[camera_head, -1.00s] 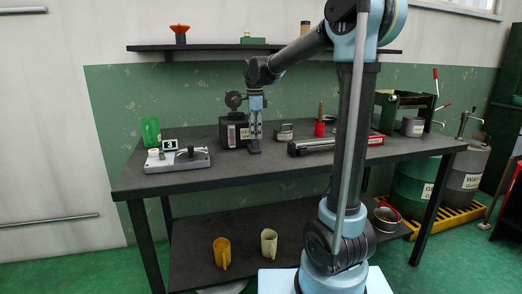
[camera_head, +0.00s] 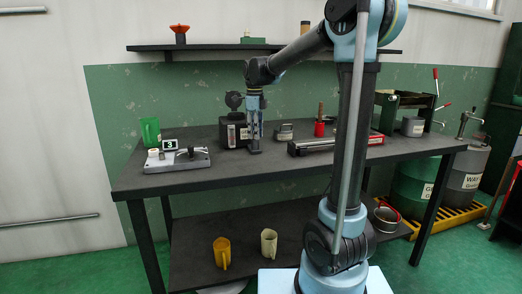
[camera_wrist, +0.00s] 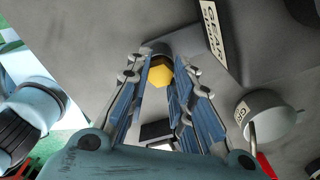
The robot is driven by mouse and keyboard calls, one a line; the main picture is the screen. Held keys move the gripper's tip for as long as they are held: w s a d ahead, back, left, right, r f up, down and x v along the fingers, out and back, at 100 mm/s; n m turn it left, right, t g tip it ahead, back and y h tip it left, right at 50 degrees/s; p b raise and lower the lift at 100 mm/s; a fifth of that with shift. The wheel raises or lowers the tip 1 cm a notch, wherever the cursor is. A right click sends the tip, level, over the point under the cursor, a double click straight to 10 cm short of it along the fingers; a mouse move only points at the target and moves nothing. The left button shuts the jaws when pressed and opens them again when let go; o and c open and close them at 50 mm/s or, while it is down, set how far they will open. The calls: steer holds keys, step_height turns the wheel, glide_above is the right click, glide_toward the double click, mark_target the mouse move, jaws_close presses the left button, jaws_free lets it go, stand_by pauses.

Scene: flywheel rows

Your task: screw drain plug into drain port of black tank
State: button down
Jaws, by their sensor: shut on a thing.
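The black tank (camera_head: 231,134) stands on the workbench toward the back, with a pale label on it. My gripper (camera_head: 254,149) points down just right of the tank, low over the bench. In the wrist view my gripper (camera_wrist: 160,66) has its fingers closed around the yellow hexagonal drain plug (camera_wrist: 160,76), near the fingertips. A dark round part shows just beyond the plug; I cannot tell whether the plug touches it. The drain port cannot be made out in the head view.
The bench front (camera_head: 245,170) is clear.

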steer(key=c, duration=1.7)
jaws_free()
steer(key=shift+r, duration=0.15)
steer(key=shift+r, duration=1.35)
steer(key=o, duration=0.5)
steer(key=c, duration=0.5)
steer(key=shift+o, duration=0.2)
